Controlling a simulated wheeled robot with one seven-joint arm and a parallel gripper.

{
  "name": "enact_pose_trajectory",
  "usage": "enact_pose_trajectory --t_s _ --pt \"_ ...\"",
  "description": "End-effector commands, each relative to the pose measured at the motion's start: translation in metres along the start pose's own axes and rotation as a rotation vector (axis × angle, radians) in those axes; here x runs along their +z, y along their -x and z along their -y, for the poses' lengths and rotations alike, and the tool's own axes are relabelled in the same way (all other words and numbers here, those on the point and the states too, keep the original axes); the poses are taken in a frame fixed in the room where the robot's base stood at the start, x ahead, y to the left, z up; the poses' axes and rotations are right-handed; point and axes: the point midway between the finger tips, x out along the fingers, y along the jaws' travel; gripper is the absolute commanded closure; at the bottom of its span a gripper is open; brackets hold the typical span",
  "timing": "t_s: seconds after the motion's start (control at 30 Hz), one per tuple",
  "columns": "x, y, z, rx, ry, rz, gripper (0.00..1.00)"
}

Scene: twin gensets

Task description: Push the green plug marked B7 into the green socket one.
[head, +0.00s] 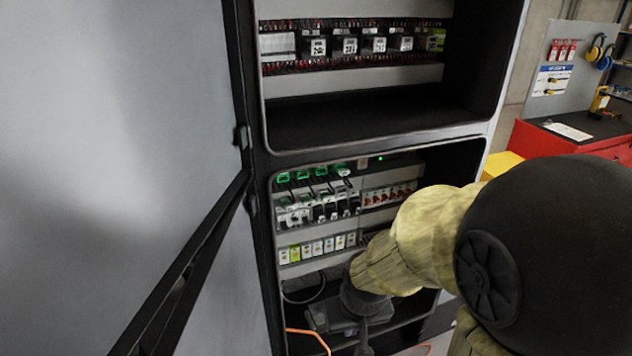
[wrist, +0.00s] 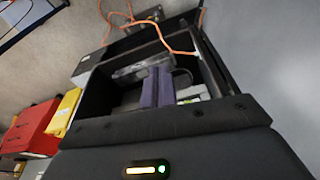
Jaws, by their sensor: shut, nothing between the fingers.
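Several green sockets (head: 301,174) sit in a row at the top of the lower cabinet compartment in the head view. A green and white piece (head: 342,170) is at the right end of that row. No B7 mark is legible, so I cannot tell which piece is the plug. The number of socket one cannot be read either. My gripper (wrist: 157,87) is shut and empty in the wrist view. In the head view it is low at the front of the lower compartment, below the socket row, partly hidden by my arm.
The grey cabinet door (head: 120,150) stands open at left. Breakers (head: 316,246) line the lower rail. An orange cable (head: 308,338) hangs at the bottom and shows in the wrist view too. A red cabinet (head: 545,140) and yellow box (head: 500,163) stand to the right.

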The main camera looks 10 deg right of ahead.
Motion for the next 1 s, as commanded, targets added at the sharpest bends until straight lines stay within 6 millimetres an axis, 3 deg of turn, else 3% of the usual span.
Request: enact_pose_trajectory --t_s 0.03,0.2,0.37,0.57,0.8,1.0 --pt "0.0 0.0 0.0 0.0 0.0 0.0 0.96" --pt "-0.015 -0.001 -0.006 0.012 -0.026 -0.029 0.67" --pt "-0.065 -0.009 -0.026 0.03 -0.114 -0.14 0.67" --pt "-0.144 -0.028 -0.051 -0.052 -0.27 -0.339 0.67" --pt "-0.217 -0.046 -0.068 -0.326 -0.481 -0.529 0.67" --pt "-0.254 -0.048 -0.079 -0.667 -0.679 -0.619 0.67"
